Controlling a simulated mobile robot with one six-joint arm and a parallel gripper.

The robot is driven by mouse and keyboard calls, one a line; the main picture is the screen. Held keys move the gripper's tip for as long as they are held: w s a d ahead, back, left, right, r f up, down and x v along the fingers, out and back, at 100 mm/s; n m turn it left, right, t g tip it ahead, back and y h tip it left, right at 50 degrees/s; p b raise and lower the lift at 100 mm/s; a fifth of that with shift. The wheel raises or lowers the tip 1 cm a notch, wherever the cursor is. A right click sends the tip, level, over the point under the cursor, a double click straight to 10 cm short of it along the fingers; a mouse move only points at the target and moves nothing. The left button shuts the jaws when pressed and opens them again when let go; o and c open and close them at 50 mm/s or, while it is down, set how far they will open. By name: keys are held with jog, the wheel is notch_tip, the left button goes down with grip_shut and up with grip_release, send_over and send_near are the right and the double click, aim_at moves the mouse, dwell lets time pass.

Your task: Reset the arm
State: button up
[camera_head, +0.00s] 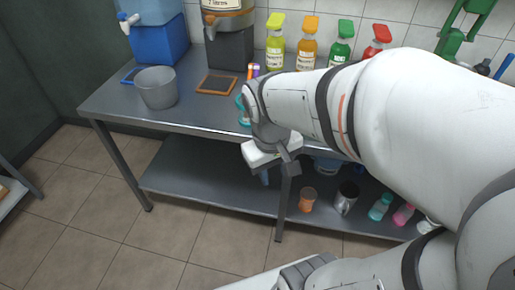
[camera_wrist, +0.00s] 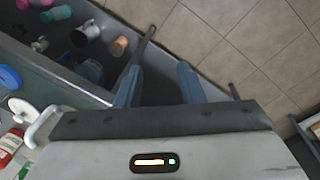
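My gripper (camera_wrist: 160,70) shows in the wrist view with two blue fingers spread apart and nothing between them. In the head view my gripper (camera_head: 268,176) hangs in front of the table's front edge, above the lower shelf, with its fingers mostly hidden behind its white body. My white arm reaches in from the right and covers much of the table's right side.
The metal table (camera_head: 190,113) holds a grey bucket (camera_head: 156,88), a blue-based dispenser (camera_head: 159,42) and several capped bottles (camera_head: 275,46). Its lower shelf (camera_head: 205,188) carries an orange cup (camera_head: 308,198) and a metal cup (camera_head: 346,197). The tiled floor (camera_head: 100,210) in front is clear.

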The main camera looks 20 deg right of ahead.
jog(key=shift+s+a+r+m+t+y, duration=0.1)
jog(key=shift+a+r+m+t+y, duration=0.6)
jog(key=shift+a+t, duration=0.25)
